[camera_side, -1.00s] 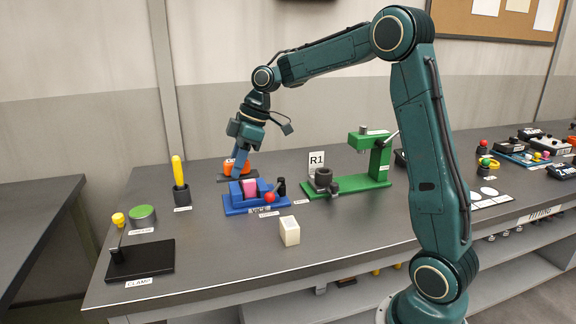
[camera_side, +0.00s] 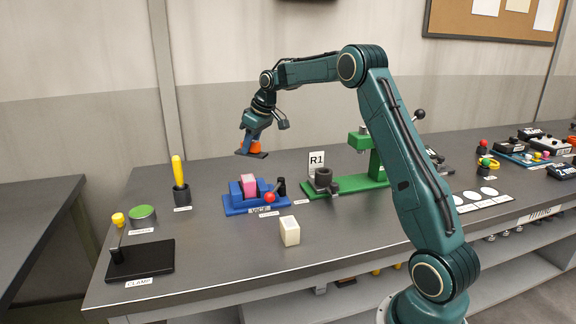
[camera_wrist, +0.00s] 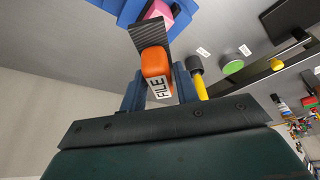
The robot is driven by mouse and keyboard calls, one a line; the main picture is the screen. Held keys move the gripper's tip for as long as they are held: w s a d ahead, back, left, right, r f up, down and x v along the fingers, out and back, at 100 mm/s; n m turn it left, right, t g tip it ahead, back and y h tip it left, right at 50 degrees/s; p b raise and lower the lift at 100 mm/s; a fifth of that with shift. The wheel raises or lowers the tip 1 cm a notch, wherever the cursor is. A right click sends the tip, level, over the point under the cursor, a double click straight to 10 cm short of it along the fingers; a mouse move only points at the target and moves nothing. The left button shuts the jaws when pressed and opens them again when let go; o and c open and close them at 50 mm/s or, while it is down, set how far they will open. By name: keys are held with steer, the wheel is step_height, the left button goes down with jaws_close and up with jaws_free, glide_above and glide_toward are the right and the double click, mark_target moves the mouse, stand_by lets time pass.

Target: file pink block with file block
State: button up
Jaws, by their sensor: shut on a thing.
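My gripper (camera_side: 254,139) is shut on the file block, an orange grip (camera_side: 256,147) over a flat dark file plate (camera_side: 250,154). The gripper holds it in the air above and behind the blue vise. In the wrist view the orange grip (camera_wrist: 156,64) has a white FILE label and sits between my gripper's fingers (camera_wrist: 158,92). The pink block (camera_side: 248,182) sits between the jaws of the blue vise (camera_side: 232,207), its top bare. In the wrist view the file plate (camera_wrist: 150,33) partly covers the pink block (camera_wrist: 161,12).
A yellow-handled tool (camera_side: 178,172) stands in a black holder left of the vise. A green press (camera_side: 372,177) stands to the right. A cream block (camera_side: 290,231) lies in front. A green round pad (camera_side: 142,212) and black clamp base (camera_side: 147,259) are at left.

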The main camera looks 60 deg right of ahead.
steer(key=shift+w+d+f+m, duration=0.1)
steer(key=shift+d+m, duration=0.1)
steer(key=shift+d, duration=0.25)
steer(key=shift+w+d+f+m, duration=0.1)
steer(key=shift+d+m, duration=0.1)
steer(key=shift+d, duration=0.25)
